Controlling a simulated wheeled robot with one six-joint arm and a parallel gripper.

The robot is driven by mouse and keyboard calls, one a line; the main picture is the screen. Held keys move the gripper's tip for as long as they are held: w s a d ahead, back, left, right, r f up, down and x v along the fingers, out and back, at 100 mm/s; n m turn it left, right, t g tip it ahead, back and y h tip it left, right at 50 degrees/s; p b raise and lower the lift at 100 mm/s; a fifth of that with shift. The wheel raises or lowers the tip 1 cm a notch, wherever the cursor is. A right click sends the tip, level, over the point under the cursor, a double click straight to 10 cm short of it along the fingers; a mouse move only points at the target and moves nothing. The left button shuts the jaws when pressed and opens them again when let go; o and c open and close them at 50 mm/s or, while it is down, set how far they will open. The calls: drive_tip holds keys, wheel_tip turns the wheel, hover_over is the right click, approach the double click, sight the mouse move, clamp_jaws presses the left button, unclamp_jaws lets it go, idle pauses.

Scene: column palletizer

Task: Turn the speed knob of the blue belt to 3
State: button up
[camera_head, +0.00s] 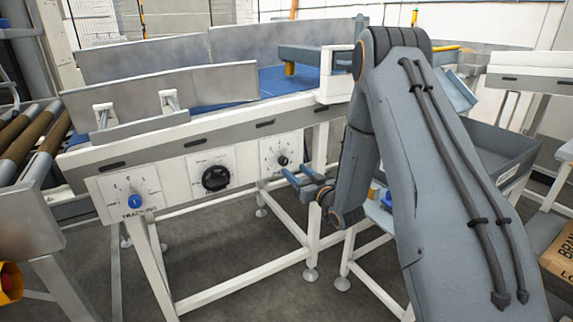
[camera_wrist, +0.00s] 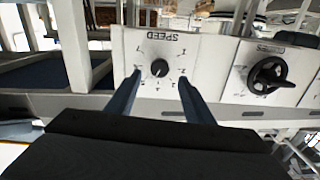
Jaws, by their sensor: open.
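The blue belt (camera_head: 285,80) runs along the top of the white conveyor frame. Its speed panel (camera_head: 270,147) is a white plate at the right end of the frame's front; the small round black speed knob (camera_head: 283,160) is on it. In the wrist view the panel (camera_wrist: 145,45) appears upside down, labelled SPEED, with the knob (camera_wrist: 159,68) inside a ring of digits. I cannot tell which digit the knob points to. My gripper (camera_head: 291,177) is open in front of the panel. In the wrist view its blue fingers (camera_wrist: 160,77) appear either side of the knob, apart from it.
A black handwheel (camera_head: 215,178) and a blue tracking knob (camera_head: 135,201) are on plates further left. In the wrist view the handwheel (camera_wrist: 270,76) is to the right. White frame legs (camera_head: 313,225) stand below. A grey bin (camera_head: 495,150) is behind my arm at right.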

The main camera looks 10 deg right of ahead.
sight(285, 163)
drive_tip(key=x, duration=0.6)
drive_tip(key=shift+w+a+p, duration=0.1)
drive_tip(key=shift+w+p, duration=0.25)
drive_tip(key=shift+w, duration=0.05)
drive_tip(key=shift+c, duration=0.2)
drive_tip(key=c, duration=1)
